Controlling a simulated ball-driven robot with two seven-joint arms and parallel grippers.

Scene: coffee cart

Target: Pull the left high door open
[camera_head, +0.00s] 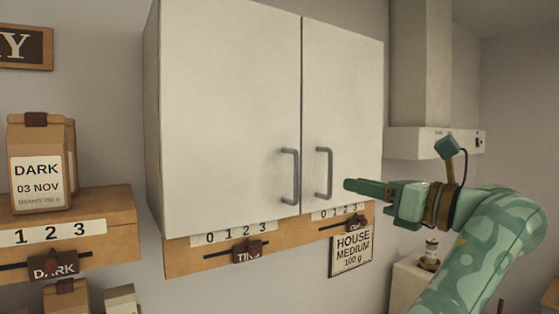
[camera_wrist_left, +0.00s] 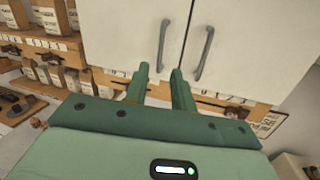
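The left high door (camera_head: 228,105) is a shut white cabinet door with a grey bar handle (camera_head: 290,177) near its lower right edge. My left gripper (camera_head: 347,184) is in front of the right door, right of both handles in the head view, and points left. In the left wrist view its two green fingers (camera_wrist_left: 160,72) are apart with nothing held. The left door's handle (camera_wrist_left: 162,46) appears beyond and between the fingertips, apparently not touched. The left door also shows in this view (camera_wrist_left: 120,38). My right gripper is not in view.
The right door (camera_head: 345,95) is shut, with its own handle (camera_head: 325,173) close beside the left one. A wooden label rail (camera_head: 205,265) runs under the cabinet. A shelf (camera_head: 100,215) with coffee bags (camera_head: 40,165) stands at left. A white hood (camera_head: 425,141) is at right.

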